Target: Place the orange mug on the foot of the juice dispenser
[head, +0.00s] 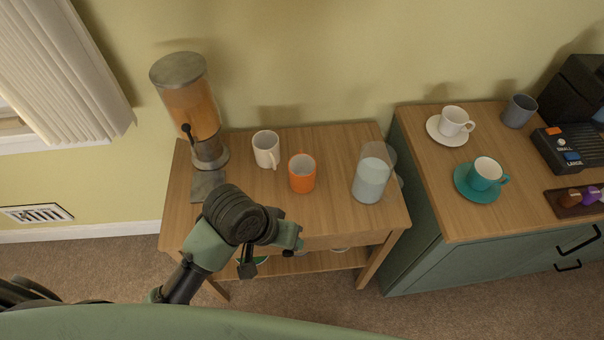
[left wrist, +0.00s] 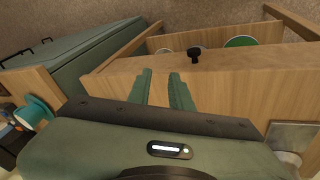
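The orange mug (head: 302,174) stands upright on the wooden side table, its handle toward the back. The juice dispenser (head: 190,100), holding orange liquid, stands at the table's left end. Its flat grey foot (head: 207,186) is bare where visible; my arm covers part of its front area. A grey square plate, apparently this foot (left wrist: 295,136), shows in the left wrist view. My left gripper (head: 292,236) is over the table's front edge, in front of the orange mug and apart from it. Its fingers (left wrist: 160,76) are apart with nothing between them. My right gripper is out of view.
On the side table (head: 240,208), a white mug (head: 266,149) stands between dispenser and orange mug, and a glass pitcher (head: 372,174) stands right. A black drawer knob (left wrist: 196,53) juts from the front. A green cabinet (head: 440,225) with cups adjoins right.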

